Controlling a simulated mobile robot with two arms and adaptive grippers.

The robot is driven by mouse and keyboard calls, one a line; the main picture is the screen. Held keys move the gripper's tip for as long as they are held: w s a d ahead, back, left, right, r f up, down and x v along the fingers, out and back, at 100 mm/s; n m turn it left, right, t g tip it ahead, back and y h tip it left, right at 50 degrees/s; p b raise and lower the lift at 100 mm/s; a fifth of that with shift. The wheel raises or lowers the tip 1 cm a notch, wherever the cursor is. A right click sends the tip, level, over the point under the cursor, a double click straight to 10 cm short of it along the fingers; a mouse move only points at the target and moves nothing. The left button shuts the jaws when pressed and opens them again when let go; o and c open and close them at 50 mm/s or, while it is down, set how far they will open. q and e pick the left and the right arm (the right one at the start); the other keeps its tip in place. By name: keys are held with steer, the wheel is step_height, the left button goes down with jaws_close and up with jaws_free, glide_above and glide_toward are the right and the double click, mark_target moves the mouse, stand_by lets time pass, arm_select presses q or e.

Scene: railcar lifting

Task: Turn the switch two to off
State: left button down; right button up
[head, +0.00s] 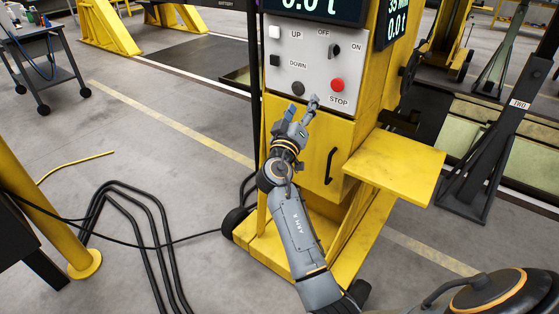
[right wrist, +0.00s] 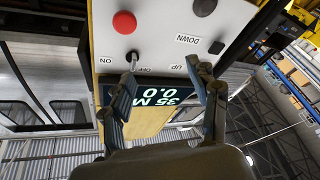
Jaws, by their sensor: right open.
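The grey control panel (head: 308,66) on the yellow cabinet carries a small black rotary switch (head: 334,50) between its OFF and ON labels. Its exact angle is hard to read. The switch (right wrist: 132,56) also shows in the right wrist view, upside down, just beyond the left fingertip; I cannot tell whether they touch. My right gripper (head: 303,104) is open and empty, at the panel's lower edge in the head view. Its spread fingers (right wrist: 163,72) frame part of the panel in the wrist view. My left gripper is not in view.
A red STOP button (head: 337,84) sits below the switch. A black knob (head: 297,88), a white UP button (head: 274,32) and a black DOWN button (head: 274,60) share the panel. A yellow shelf (head: 397,163) juts out right. Black cables (head: 130,215) lie on the floor left.

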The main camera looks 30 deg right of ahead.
steer(key=w+a+f+n+y+p, duration=0.1)
steer(key=a+f+n+y, duration=0.1)
steer(key=f, duration=0.6)
steer(key=w+a+f+n+y, duration=0.1)
steer(key=a+f+n+y, duration=0.1)
steer(key=f, duration=0.6)
steer(key=shift+a+f+y+p, duration=0.35)
steer(key=shift+a+y, duration=0.25)
steer(key=shift+y, duration=0.4)
steer(key=shift+w, duration=0.1)
